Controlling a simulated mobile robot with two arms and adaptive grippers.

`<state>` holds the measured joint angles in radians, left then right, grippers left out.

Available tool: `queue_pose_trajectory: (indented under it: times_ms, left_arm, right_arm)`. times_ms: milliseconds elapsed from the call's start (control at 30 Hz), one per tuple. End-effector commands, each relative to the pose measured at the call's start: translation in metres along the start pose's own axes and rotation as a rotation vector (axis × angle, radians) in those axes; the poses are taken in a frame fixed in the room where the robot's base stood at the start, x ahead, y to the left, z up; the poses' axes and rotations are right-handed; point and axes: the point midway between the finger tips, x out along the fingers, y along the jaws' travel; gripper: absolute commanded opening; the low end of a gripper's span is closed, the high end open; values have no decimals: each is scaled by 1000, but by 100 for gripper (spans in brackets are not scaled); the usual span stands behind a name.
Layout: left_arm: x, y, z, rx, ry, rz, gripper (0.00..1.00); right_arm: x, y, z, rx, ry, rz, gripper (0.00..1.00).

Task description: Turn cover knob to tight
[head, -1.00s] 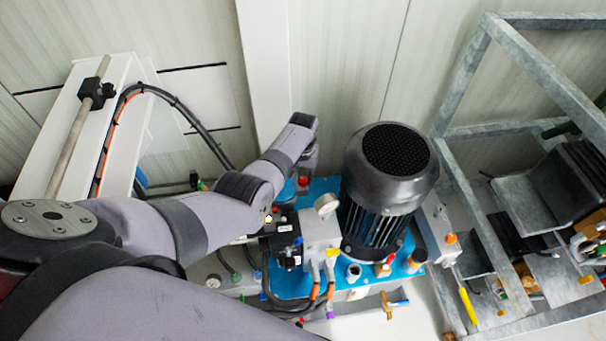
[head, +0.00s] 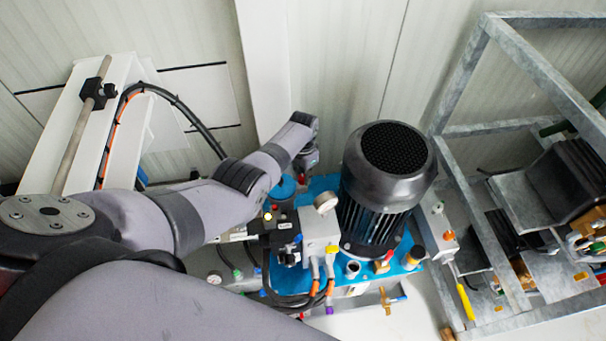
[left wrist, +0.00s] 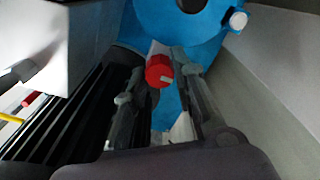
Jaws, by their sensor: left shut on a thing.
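In the head view the left gripper (head: 307,164) points down behind the pump unit, left of the black motor. The knob is largely hidden there. My right gripper is not in view.
The black finned motor (head: 393,180) stands right beside the gripper on a blue base (head: 325,187). A grey metal frame (head: 470,200) stands to the right, and the wall is close behind.

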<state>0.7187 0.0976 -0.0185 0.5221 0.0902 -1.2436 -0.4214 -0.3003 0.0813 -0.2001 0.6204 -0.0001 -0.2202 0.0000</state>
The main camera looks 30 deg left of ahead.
Motion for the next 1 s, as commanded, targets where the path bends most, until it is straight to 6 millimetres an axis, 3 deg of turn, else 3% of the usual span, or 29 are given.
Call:
queue_pose_trajectory:
  times_ms: [433,467,500,733,1000]
  left_arm:
    - [0,0,-1,11,2,-1,0]
    - [0,0,-1,10,2,-1,26]
    - [0,0,-1,10,2,-1,28]
    - [0,0,0,10,1,-1,44]
    - [0,0,0,9,1,0,44]
  right_arm:
    - [0,0,0,0,0,0,40]
    - [0,0,0,0,0,0,40]
    - [0,0,0,0,0,0,40]
    - [0,0,0,0,0,0,40]
    - [0,-1,-1,1,1,-1,40]
